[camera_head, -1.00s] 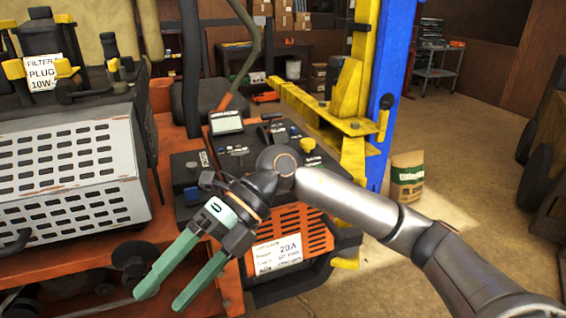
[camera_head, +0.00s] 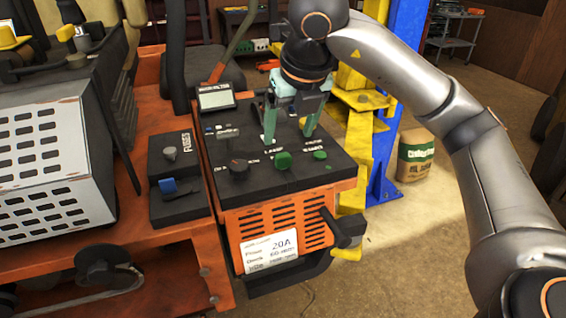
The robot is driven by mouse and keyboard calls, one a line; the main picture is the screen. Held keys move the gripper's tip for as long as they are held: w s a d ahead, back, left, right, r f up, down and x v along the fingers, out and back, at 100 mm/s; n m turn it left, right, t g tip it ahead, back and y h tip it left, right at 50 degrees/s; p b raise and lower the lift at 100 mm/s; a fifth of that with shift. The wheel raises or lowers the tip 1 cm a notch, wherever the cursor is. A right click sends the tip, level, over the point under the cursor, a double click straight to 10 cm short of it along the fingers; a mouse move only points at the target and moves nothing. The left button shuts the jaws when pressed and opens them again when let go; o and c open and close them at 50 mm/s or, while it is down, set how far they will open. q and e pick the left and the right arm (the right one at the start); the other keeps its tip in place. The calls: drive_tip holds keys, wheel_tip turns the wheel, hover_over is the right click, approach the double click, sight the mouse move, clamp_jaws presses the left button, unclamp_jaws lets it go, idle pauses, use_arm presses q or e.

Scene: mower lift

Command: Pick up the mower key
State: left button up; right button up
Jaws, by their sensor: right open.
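My right gripper (camera_head: 290,132) is open and points down over the right part of the mower's black control panel (camera_head: 265,182). Its two green fingers stand apart, with their tips close to the panel behind two green knobs, one on the left (camera_head: 283,159) and one on the right (camera_head: 319,155). I cannot tell whether the fingertips touch the panel. I cannot make out the mower key for certain; the gripper hides part of the panel. A black knob (camera_head: 238,166) and a small display (camera_head: 215,98) are on the panel. My left gripper is not in view.
A black fuse box (camera_head: 179,178) with a grey knob and blue switch stands left of the panel. A perforated white cover (camera_head: 50,190) is farther left. A yellow and blue lift post (camera_head: 380,130) rises behind the panel. A paper bag (camera_head: 414,156) stands on open floor.

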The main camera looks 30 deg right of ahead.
sight(285, 156)
drive_tip(key=p+x, duration=0.1)
drive_tip(key=x, duration=0.7)
drive_tip(key=shift+w+d+f, duration=0.1)
drive_tip(key=shift+d+f, duration=0.1)
drive_tip(key=shift+f, duration=0.1)
clamp_jaws()
idle(0.3)
